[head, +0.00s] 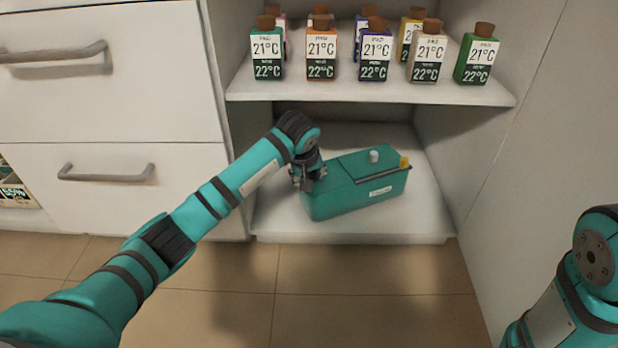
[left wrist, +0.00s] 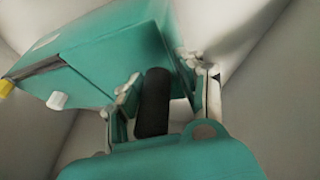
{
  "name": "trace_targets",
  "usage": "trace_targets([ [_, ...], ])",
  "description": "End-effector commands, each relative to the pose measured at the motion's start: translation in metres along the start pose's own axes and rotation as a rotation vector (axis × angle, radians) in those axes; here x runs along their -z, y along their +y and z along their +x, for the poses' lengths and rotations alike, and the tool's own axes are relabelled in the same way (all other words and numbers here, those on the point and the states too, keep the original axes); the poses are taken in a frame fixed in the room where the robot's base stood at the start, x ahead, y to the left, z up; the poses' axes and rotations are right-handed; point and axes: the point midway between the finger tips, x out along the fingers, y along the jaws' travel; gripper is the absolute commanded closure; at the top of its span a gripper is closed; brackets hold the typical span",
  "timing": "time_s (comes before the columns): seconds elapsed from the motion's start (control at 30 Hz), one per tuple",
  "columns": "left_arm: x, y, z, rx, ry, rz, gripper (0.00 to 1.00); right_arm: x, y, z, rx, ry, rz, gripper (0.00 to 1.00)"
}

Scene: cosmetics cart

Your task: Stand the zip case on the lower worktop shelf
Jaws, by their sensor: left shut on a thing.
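The teal zip case (head: 352,188) is in the lower compartment of the open cabinet, over the lower worktop shelf (head: 285,216). It sits at an angle, with a pale label on its front, a white knob and a yellow tab on top. I cannot tell whether its whole base touches the shelf. My left gripper (head: 309,182) is shut on the left end of the case. In the left wrist view the case (left wrist: 105,50) fills the upper left, and the gripper fingers (left wrist: 162,105) close around a dark part at its end. My right gripper is out of view.
An upper shelf (head: 375,93) above the case holds several bottles (head: 374,55) with brown caps. White drawers (head: 110,110) stand at the left and a side wall (head: 540,110) at the right. Bare shelf shows behind and right of the case.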

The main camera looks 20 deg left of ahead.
Motion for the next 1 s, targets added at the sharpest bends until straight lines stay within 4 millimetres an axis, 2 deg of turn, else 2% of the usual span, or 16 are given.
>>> trace_targets([
  [0.07,0.000,0.000,0.001,-0.003,0.002,-0.001,1.00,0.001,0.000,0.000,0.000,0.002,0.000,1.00],
  [0.1,-0.001,-0.001,0.002,0.000,0.001,0.000,0.60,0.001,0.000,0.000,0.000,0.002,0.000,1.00],
  [0.3,-0.001,-0.001,0.002,0.000,0.000,0.000,0.36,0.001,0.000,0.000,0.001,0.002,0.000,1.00],
  [0.63,0.001,0.000,-0.003,0.000,0.000,0.000,0.36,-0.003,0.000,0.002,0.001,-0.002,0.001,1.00],
  [0.77,0.004,0.001,-0.024,-0.001,0.003,0.001,0.36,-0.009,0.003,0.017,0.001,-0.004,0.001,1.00],
  [1.0,0.004,0.002,-0.078,-0.001,0.004,0.002,0.36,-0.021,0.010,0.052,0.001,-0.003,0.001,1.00],
])
